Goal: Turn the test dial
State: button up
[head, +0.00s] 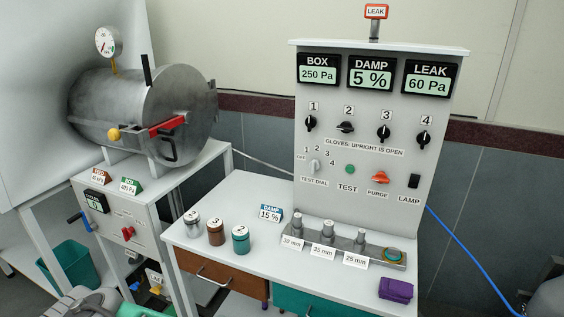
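The test dial (315,166) is a small pale grey knob low on the left of the upright grey panel (440,190). Marks OFF, 1, 2, 3 and 4 are set around it, and the label TEST DIAL is below it. The knob looks roughly upright, but it is too small to tell which mark it points at. A green TEST button (350,169) is to its right. My gripper is not in view, and nothing covers the dial.
Black glove knobs 1 to 4 sit above the dial; an orange PURGE knob (380,177) and a black LAMP switch (414,181) sit right. On the white table stand several jars, a weight rack (400,262) and a purple cloth (396,289). A metal drum (130,105) stands left.

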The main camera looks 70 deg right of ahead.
aim_at(315, 164)
jog(key=i, duration=1.15)
jog(key=z, duration=2.45)
jog(key=i, duration=0.5)
